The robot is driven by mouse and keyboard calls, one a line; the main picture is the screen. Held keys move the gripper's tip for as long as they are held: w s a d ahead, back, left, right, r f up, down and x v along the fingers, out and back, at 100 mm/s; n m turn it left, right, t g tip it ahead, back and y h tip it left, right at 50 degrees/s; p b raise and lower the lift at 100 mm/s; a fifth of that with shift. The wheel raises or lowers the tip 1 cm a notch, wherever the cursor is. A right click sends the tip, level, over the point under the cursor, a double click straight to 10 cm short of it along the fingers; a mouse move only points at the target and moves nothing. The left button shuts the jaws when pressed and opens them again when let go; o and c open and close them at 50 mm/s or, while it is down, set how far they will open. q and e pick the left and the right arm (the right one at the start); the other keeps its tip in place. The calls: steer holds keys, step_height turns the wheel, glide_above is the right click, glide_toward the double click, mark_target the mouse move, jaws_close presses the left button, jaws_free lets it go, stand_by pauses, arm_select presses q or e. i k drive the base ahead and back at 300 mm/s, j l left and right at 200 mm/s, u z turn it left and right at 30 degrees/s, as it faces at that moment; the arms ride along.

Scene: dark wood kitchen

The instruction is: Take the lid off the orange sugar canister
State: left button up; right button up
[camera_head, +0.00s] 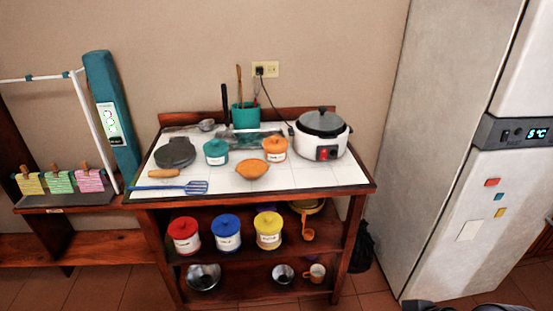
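The orange canister (275,154) stands upright on the white tiled top of the wooden cart. It has a white label too small to read. Its orange lid (275,143) sits on top of it. Neither of my grippers can be made out in the head view. Dark shapes at the bottom right edge are cut off, and I cannot tell what they are.
A rice cooker (322,134) stands close to the canister's right. Red, blue and yellow canisters fill the shelf below. A fridge (440,150) stands right.

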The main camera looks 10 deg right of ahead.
mark_target(275, 143)
steer(key=i+l+u, duration=0.55)
steer(key=l, duration=0.3)
steer(key=i+l+u, duration=0.4)
steer(key=l, duration=0.35)
steer(key=i+l+u, duration=0.2)
steer(key=l, duration=0.2)
